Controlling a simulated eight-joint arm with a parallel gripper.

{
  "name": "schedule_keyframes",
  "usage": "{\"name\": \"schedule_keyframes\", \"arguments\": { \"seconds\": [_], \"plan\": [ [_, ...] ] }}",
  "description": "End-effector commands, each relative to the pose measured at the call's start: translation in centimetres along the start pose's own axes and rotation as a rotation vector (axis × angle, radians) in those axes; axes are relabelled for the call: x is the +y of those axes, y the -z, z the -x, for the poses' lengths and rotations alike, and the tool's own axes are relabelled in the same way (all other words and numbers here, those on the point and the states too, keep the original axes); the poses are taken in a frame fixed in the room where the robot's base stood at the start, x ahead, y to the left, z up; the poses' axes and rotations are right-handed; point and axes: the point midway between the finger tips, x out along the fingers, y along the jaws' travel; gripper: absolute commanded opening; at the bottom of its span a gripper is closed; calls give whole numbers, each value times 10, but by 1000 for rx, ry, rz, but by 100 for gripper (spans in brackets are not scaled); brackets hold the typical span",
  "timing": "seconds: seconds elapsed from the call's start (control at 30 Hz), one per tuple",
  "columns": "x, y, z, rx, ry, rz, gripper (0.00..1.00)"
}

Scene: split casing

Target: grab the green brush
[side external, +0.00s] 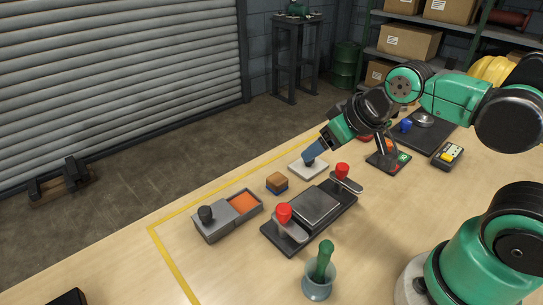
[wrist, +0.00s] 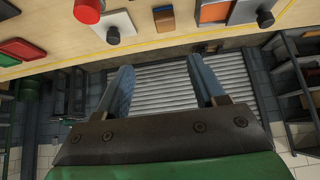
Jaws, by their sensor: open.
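The green brush (side external: 325,258) stands handle up, leaning slightly, in a grey-blue cup (side external: 318,283) at the front of the table in the side view. Its lower end is hidden in the cup. My gripper (side external: 309,155) is far from it, beyond the black fixture and over the back part of the table. It shows near a white square plate in the side view. In the wrist view my gripper (wrist: 160,68) has its two blue fingers spread apart with nothing between them. The brush is not seen in the wrist view.
A black fixture (side external: 272,237) with red knobs (side external: 284,212) lies between my gripper and the cup. A grey box (side external: 214,229) with an orange compartment, a wooden block (side external: 277,182) and the white plate (side external: 296,168) are nearby.

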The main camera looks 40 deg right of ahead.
Motion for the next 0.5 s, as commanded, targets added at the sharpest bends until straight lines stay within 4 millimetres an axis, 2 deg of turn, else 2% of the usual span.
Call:
{"name": "schedule_keyframes", "arguments": {
  "seconds": [0.17,0.27,0.37,0.5],
  "plan": [
    [-1,0,0,-4,2,12,63],
    [-8,-3,0,-34,24,118,63],
    [-24,-12,2,-104,83,373,63],
    [-55,-31,11,-216,250,920,63]
  ]
}}
